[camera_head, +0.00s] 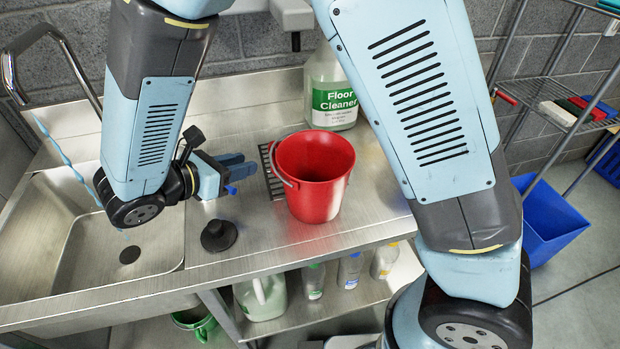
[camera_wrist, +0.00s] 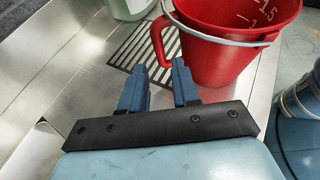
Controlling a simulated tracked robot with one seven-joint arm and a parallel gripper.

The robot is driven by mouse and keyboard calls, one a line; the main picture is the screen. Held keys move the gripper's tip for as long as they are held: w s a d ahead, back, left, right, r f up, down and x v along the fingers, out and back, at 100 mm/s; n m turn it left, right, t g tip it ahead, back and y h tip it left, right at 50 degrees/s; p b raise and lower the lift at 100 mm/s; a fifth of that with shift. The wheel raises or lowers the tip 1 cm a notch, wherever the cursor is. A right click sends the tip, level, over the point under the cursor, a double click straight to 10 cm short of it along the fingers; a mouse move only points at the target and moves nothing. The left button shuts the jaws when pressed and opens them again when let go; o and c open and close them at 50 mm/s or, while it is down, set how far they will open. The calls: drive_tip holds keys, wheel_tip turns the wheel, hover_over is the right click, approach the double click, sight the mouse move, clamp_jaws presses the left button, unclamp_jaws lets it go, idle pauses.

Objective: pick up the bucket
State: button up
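The red bucket (camera_head: 314,181) stands upright on the steel counter, to the right of the sink. Its thin metal handle hangs down on its left side.
A floor cleaner jug (camera_head: 332,88) stands behind the bucket. A black stopper (camera_head: 219,236) lies on the counter in front of my gripper. The sink (camera_head: 80,235) is at left. Bottles (camera_head: 350,270) stand on the shelf below. A blue bin (camera_head: 550,220) is at right.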

sight(270, 158)
drive_tip(key=x, duration=0.5)
drive_tip(key=shift+f+x, duration=0.15)
drive_tip(key=shift+x, duration=1.15)
drive_tip(key=shift+f+x, duration=0.15)
drive_tip(key=shift+x, duration=1.15)
drive_tip(key=shift+a, duration=0.1)
clamp_jaws()
